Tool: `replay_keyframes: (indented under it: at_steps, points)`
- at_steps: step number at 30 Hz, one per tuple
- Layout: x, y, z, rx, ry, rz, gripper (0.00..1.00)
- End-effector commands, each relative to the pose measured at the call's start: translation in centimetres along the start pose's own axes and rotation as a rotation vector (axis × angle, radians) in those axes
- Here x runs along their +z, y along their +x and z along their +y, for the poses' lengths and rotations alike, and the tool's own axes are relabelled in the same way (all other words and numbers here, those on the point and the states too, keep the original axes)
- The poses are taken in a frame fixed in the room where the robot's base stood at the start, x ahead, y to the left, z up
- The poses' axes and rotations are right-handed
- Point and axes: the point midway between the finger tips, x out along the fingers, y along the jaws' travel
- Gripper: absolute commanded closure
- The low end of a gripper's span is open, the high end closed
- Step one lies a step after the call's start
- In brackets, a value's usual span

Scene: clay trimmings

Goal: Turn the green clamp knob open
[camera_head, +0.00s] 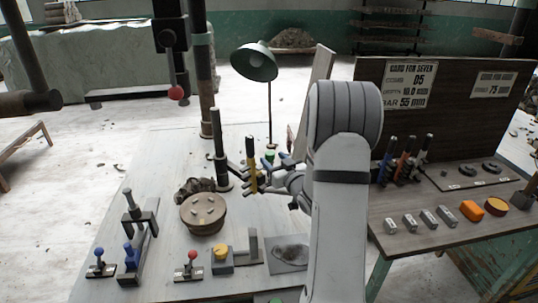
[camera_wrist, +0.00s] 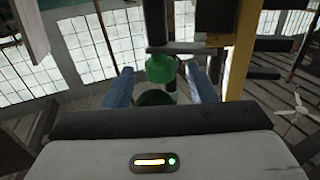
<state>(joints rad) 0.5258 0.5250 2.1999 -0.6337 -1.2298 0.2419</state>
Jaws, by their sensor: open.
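The green clamp knob (camera_wrist: 160,68) hangs on a dark vertical rod in the wrist view. It lies between the tips of my gripper's two blue fingers (camera_wrist: 159,74), with a gap visible on each side. My gripper is open and holds nothing. In the head view the green knob (camera_head: 270,155) shows small beside the yellow upright bar, and my gripper (camera_head: 270,172) is at the clamp, partly hidden by my wrist. Whether the fingers are level with the knob in depth is hard to tell.
The yellow bar (camera_head: 251,164) stands close left of my gripper in the head view. A green desk lamp (camera_head: 254,62) is behind. A round wooden disc (camera_head: 203,213), a red-knobbed clamp (camera_head: 190,267) and a yellow-knobbed block (camera_head: 221,258) occupy the bench front. Coloured-handled tools (camera_head: 405,160) stand right.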

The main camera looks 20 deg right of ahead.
Motion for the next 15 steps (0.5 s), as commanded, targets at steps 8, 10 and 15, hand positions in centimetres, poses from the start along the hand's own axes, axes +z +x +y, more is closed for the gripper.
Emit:
replay_keyframes:
  at_steps: [8, 10, 15]
  points:
    - [0.0, 3.1, -0.1, -0.002, 0.0, -0.001, 0.49]
    - [0.0, 3.3, -0.1, -0.001, 0.0, -0.001, 0.49]
    - [0.0, 3.4, -0.1, 0.0, 0.0, -0.001, 0.49]
